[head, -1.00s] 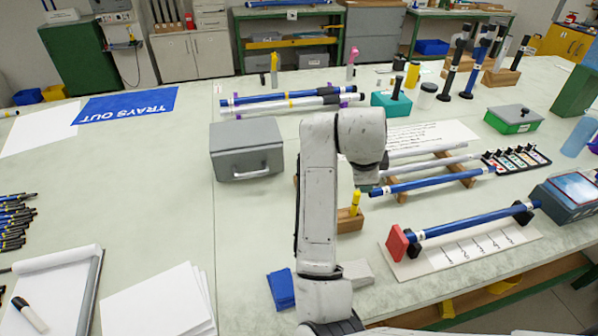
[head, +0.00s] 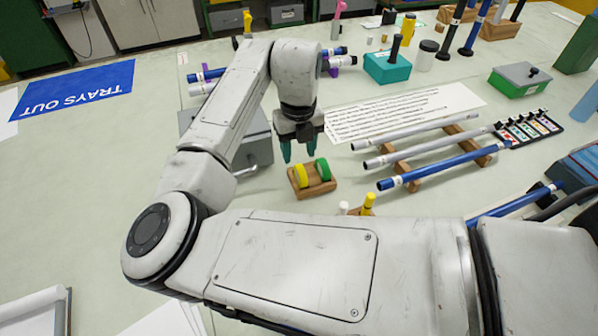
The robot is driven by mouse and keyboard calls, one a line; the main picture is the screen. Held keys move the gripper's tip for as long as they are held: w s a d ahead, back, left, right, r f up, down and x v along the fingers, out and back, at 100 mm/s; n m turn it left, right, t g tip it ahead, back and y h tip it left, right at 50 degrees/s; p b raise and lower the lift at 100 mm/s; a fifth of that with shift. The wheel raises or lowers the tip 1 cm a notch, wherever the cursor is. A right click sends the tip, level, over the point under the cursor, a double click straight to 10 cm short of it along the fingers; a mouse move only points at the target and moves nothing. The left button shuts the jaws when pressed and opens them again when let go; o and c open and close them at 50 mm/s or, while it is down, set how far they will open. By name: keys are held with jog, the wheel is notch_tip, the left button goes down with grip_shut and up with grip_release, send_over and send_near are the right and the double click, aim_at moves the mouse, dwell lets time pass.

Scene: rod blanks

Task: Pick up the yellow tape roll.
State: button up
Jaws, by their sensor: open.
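The yellow tape roll (head: 301,175) stands on edge in a small wooden holder (head: 316,191), beside a green tape roll (head: 323,170) on its right. My gripper (head: 299,153) points down with its teal fingers spread apart. It is just above and behind the yellow roll in the picture, and nothing shows between the fingers. I cannot tell the exact gap between the fingertips and the roll.
A grey metal box (head: 255,147) stands left of the holder, partly behind my arm. Rods lie on a wooden rack (head: 455,130) to the right. A printed sheet (head: 400,113) lies behind. A yellow-capped item (head: 368,203) stands in front, partly hidden by my arm.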

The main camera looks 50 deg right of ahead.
aim_at(301, 168)
jog(key=shift+s+d+f+p, duration=0.1)
jog(key=shift+f+p, duration=0.1)
jog(key=shift+f, duration=1.5)
jog(key=shift+d+f+p, duration=0.1)
jog(key=shift+f+p, duration=0.1)
jog(key=shift+f, duration=1.5)
jog(key=shift+c, duration=0.3)
grip_shut()
